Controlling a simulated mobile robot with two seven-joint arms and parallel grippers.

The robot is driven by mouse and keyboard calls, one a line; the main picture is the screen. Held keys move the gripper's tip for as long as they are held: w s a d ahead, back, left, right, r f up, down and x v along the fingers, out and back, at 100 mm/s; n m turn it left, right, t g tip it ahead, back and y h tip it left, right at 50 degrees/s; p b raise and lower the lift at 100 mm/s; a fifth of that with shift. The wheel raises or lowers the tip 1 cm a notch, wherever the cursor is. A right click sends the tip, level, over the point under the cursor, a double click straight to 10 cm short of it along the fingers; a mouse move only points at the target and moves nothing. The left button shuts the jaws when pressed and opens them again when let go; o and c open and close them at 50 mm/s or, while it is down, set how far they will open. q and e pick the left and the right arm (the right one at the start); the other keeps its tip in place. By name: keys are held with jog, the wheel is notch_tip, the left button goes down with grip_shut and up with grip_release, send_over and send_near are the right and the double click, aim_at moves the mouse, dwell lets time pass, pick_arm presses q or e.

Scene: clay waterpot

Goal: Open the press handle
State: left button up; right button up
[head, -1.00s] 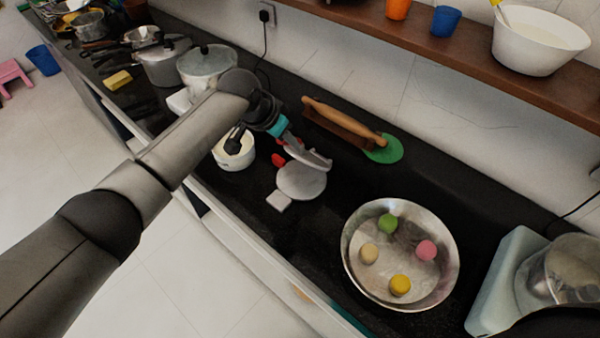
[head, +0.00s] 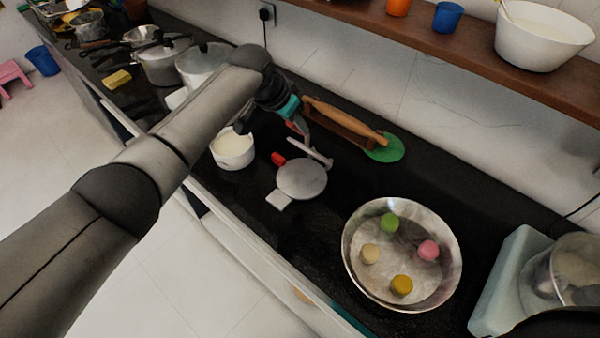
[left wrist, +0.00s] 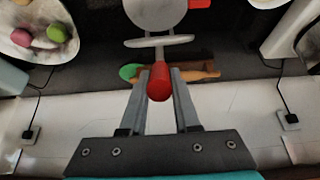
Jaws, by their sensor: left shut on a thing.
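The press has a round grey plate (head: 301,179) on the dark counter in the head view. Its plate also shows at the top of the left wrist view (left wrist: 157,12). A pale lever bar (head: 310,151) stands at the plate's wall side. The press handle has a red grip (left wrist: 159,82), which lies between the fingers in the left wrist view. My left gripper (head: 300,126) is shut on this handle, on the wall side of the plate. Its fingers (left wrist: 159,88) partly frame the red grip. A second red part (head: 278,159) sits at the plate's left edge. My right gripper is not in view.
A rolling pin (head: 345,122) and green dough disc (head: 384,148) lie behind the press. A white pot (head: 232,150) stands left. A steel bowl (head: 352,270) with coloured dough balls is at the right. A wooden shelf (head: 480,55) runs above the counter.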

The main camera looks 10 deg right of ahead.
pick_arm(q)
jog(key=shift+w+d+r+b, duration=0.35)
jog(key=shift+w+d+b, duration=0.15)
jog(key=shift+d+b, duration=0.3)
jog(key=shift+w+d+r+b, duration=0.3)
jog(key=shift+w+d+b, duration=0.25)
jog(key=shift+b, duration=0.4)
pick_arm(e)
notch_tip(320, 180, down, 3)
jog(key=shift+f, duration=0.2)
pick_arm(q)
jog(key=shift+r, duration=0.15)
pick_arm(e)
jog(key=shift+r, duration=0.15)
